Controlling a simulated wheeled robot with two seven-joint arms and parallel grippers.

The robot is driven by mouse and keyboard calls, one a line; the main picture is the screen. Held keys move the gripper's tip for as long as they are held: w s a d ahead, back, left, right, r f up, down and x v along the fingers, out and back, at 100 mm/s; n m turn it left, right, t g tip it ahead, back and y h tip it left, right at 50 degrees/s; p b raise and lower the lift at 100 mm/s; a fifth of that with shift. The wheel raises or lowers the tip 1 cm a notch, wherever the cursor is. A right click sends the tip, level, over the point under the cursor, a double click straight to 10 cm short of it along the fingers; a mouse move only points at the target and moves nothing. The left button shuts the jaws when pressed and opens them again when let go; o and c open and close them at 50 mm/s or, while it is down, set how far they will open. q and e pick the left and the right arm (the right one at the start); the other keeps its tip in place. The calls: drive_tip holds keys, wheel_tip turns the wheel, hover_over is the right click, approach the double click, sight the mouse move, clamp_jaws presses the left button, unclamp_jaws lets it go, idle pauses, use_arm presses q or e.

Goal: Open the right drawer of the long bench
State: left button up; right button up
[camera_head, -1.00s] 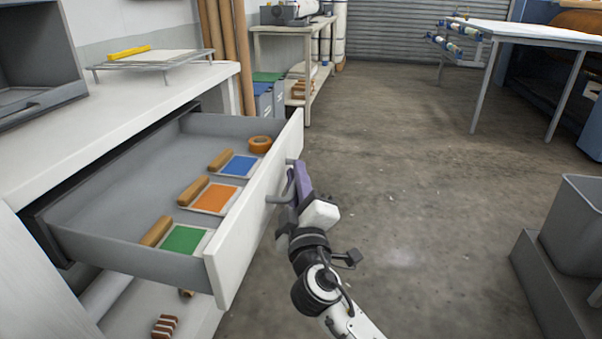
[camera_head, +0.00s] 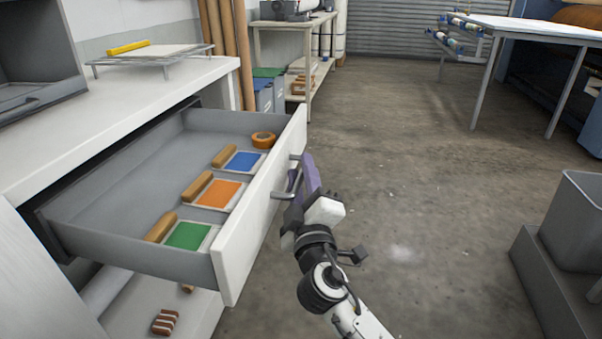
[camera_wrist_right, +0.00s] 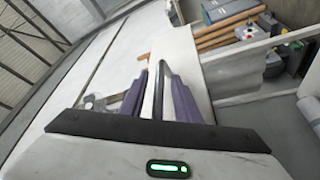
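The right drawer (camera_head: 254,215) of the long bench (camera_head: 120,110) is pulled well out, its white front facing the aisle. Inside lie several swatches, blue, orange and green, with wooden rollers beside them and an orange tape roll near the far end. My right gripper (camera_head: 303,178) is at the bar handle (camera_head: 288,186) on the drawer front. In the right wrist view the purple fingers (camera_wrist_right: 161,95) stand either side of the handle bar (camera_wrist_right: 159,85); they look closed around it, though contact is partly hidden. My left gripper is not in view.
A wire rack (camera_head: 150,58) with a yellow item stands on the bench top. A grey bin (camera_head: 575,225) stands at the right. A white table (camera_head: 540,32) is at the back right. The concrete floor between is clear.

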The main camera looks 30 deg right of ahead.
use_arm(q)
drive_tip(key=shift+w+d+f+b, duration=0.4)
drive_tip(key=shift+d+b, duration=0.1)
drive_tip(key=shift+b, duration=0.1)
use_arm(e)
drive_tip(key=v, duration=1)
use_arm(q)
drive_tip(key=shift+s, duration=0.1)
use_arm(e)
drive_tip(key=shift+a, duration=0.1)
